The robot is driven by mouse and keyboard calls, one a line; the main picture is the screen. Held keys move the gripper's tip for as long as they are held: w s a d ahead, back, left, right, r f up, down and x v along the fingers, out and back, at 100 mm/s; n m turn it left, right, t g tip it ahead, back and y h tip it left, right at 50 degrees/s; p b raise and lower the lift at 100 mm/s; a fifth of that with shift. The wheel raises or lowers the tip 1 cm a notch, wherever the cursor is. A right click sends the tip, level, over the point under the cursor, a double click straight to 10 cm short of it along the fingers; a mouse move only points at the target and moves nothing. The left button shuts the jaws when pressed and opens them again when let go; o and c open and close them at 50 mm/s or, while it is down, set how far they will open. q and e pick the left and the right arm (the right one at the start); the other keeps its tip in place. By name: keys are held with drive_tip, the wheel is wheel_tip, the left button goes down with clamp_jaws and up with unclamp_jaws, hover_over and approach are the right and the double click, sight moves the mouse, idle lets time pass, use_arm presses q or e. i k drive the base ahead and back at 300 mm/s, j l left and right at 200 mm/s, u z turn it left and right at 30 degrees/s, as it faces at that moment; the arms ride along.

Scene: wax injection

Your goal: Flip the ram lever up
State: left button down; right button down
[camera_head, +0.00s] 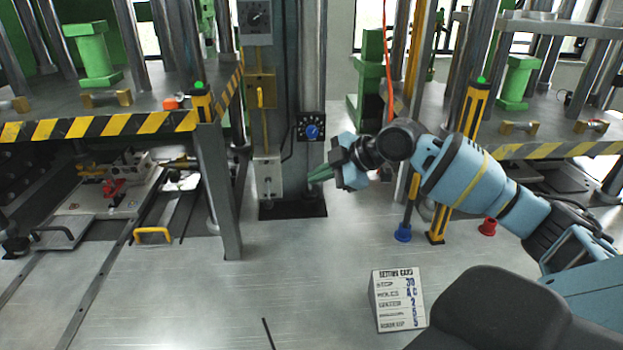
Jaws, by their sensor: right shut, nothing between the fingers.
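A small yellow lever (260,97) stands upright against a brass-coloured block on the grey column in the middle; I cannot tell for sure that it is the ram lever. Below it, a pale switch box (267,177) carries a small toggle, too small to read its position. My right gripper (312,177) reaches in from the right, with its greenish fingers pointing left. It is shut and empty, a little to the right of the switch box and below the blue knob (312,131). My left gripper is not in view.
A setting card (398,300) stands on the metal surface in front. A hazard-striped table (100,127) is at the left, above a sliding fixture with a yellow handle (153,235). A yellow post (460,150) stands behind my right arm. The front middle surface is mostly clear.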

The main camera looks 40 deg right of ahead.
sight(267, 204)
drive_tip(key=k+j, duration=0.1)
drive_tip(key=k, duration=0.4)
drive_tip(key=k+j, duration=0.1)
drive_tip(key=k, duration=0.4)
